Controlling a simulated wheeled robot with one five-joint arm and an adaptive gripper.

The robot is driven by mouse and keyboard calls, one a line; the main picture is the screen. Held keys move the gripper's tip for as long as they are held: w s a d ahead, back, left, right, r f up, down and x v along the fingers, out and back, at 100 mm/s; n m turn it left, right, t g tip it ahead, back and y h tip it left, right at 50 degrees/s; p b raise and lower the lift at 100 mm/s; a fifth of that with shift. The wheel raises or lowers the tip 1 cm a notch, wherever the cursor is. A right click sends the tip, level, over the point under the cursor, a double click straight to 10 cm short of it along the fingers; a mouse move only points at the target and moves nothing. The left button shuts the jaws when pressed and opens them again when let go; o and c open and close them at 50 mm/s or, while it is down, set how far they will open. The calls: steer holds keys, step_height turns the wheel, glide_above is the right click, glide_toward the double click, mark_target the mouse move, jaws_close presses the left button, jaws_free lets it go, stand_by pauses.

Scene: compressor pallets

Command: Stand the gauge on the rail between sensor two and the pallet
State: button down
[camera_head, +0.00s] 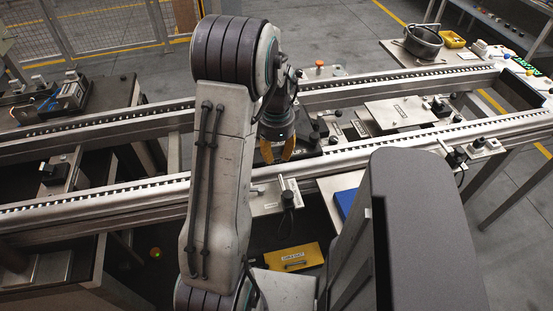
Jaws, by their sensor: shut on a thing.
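My gripper (277,151), with orange-yellow at its tip, points down over the near side of the conveyor. It is shut on what I take to be the gauge, which is largely hidden by the gripper and the arm. A flat grey labelled plate (396,113), apparently the pallet, lies between the rails to the right of the gripper. The near rail (400,141) runs just in front of the plate. A dark sensor-like device (455,157) is on that rail's near side, right of the plate; another (288,197) sits below the gripper. I cannot read their labels.
The far rail (350,95) runs behind the plate. A yellow labelled case (294,257) lies low in front. My arm hides part of the near rail.

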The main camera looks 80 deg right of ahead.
mark_target(276, 171)
steer(key=shift+f, duration=1.85)
steer(key=shift+f, duration=0.1)
steer(key=shift+f+b, duration=0.3)
steer(key=shift+f, duration=0.05)
steer(key=shift+a+f, duration=0.1)
steer(key=shift+a+f, duration=0.1)
steer(key=shift+f, duration=0.05)
steer(key=c, duration=1)
jaws_free()
steer(key=shift+f, duration=0.1)
steer(key=shift+c, duration=0.2)
